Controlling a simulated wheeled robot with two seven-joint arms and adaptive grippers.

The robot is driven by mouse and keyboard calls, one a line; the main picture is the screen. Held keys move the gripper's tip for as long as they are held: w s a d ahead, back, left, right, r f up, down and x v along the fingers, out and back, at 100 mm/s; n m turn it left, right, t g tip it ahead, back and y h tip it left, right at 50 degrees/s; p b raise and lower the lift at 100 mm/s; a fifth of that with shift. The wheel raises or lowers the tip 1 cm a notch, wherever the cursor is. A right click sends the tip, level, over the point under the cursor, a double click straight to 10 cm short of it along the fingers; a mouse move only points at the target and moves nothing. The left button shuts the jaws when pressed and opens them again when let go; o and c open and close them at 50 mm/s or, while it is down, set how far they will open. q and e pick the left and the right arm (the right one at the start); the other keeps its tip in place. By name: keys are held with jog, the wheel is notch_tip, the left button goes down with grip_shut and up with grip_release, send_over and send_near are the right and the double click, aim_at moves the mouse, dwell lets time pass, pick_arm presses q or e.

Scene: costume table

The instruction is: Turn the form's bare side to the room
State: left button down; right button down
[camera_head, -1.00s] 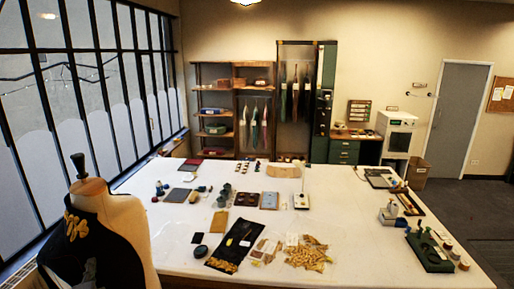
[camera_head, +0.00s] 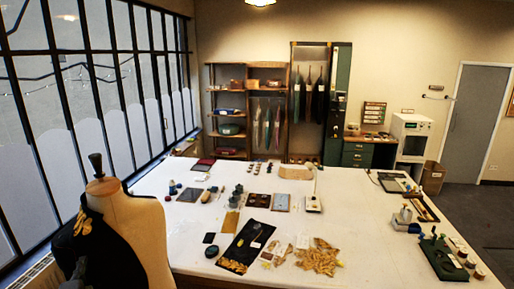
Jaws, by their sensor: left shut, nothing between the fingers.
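The dress form (camera_head: 140,235) stands at the lower left, between the windows and the white table. Its cream bare side shows on the right, toward the table. A black garment piece (camera_head: 105,250) with gold embroidery covers its left part, toward the windows. A dark knob tops its neck (camera_head: 103,186). The lower part of the form is cut off by the frame. My left gripper (camera_head: 78,268) shows only as a small dark shape at the bottom left, in front of the black cloth. It is shut and empty; whether it touches the form is unclear. My right gripper is not in view.
The white table (camera_head: 370,215) fills the middle, with a black embroidered panel (camera_head: 245,246), gold pieces (camera_head: 318,257) and a green tool board (camera_head: 440,260) on it. Windows (camera_head: 90,100) line the left. Shelves (camera_head: 230,110) stand at the back. Dark floor shows at right.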

aim_at(70, 262)
pick_arm(q)
jog(key=shift+a+f, duration=0.2)
jog(key=shift+a, duration=1.25)
jog(key=shift+w+a+r, duration=0.1)
jog(key=shift+w+a, duration=0.1)
jog(key=shift+a, duration=0.35)
jog(key=shift+w+a+r, duration=0.1)
jog(key=shift+w+a, duration=0.05)
jog(key=shift+a, duration=0.4)
jog(key=shift+w+a+f, duration=0.1)
jog(key=shift+w+a, duration=0.05)
jog(key=shift+a, duration=0.2)
jog(key=shift+a+f, duration=0.1)
jog(key=shift+a, duration=0.05)
